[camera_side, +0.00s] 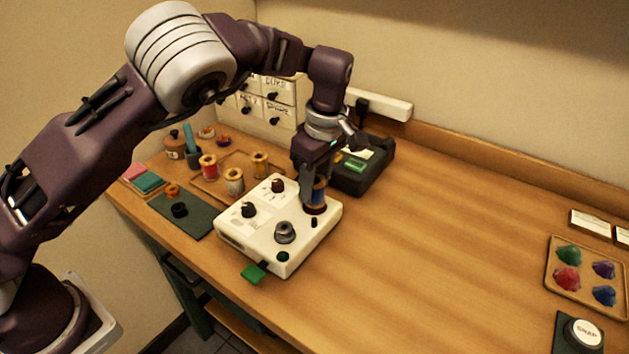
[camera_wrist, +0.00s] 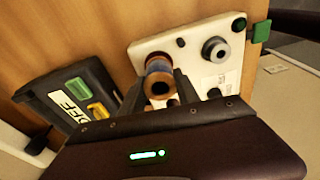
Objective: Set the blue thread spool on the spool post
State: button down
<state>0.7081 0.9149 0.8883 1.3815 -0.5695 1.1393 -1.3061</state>
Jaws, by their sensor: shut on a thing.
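The blue thread spool (camera_side: 319,191) is between the fingers of my gripper (camera_side: 314,187), at the back right corner of the white control box (camera_side: 312,241). My gripper points down and is shut on it. In the wrist view the spool (camera_wrist: 158,66) shows a blue band, a brownish rim and a dark centre hole, with a finger on each side (camera_wrist: 160,90). A dark reddish disc (camera_side: 315,209) shows under the spool; I cannot tell if it is the spool's flange or a base. No bare spool post is clear, and whether the spool touches the box is hidden.
The box bears dark knobs (camera_side: 249,209) and a grey round fitting (camera_side: 285,233). A black device (camera_side: 372,173) stands close behind my gripper. Several other spools (camera_side: 235,181) stand on a wooden tray at left. The table to the right is clear up to a gem tray (camera_side: 549,279).

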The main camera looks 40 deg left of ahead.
aim_at(321, 183)
jog(key=shift+f, duration=0.6)
jog(key=c, duration=1.2)
grip_release()
jog(key=shift+o, duration=0.2)
jog(key=shift+d+r, duration=0.25)
jog(key=shift+r, duration=1.55)
jog(key=shift+d+r, duration=0.3)
jog(key=shift+r, duration=1.55)
jog(key=shift+d+r, duration=0.25)
jog(key=shift+r, duration=1.55)
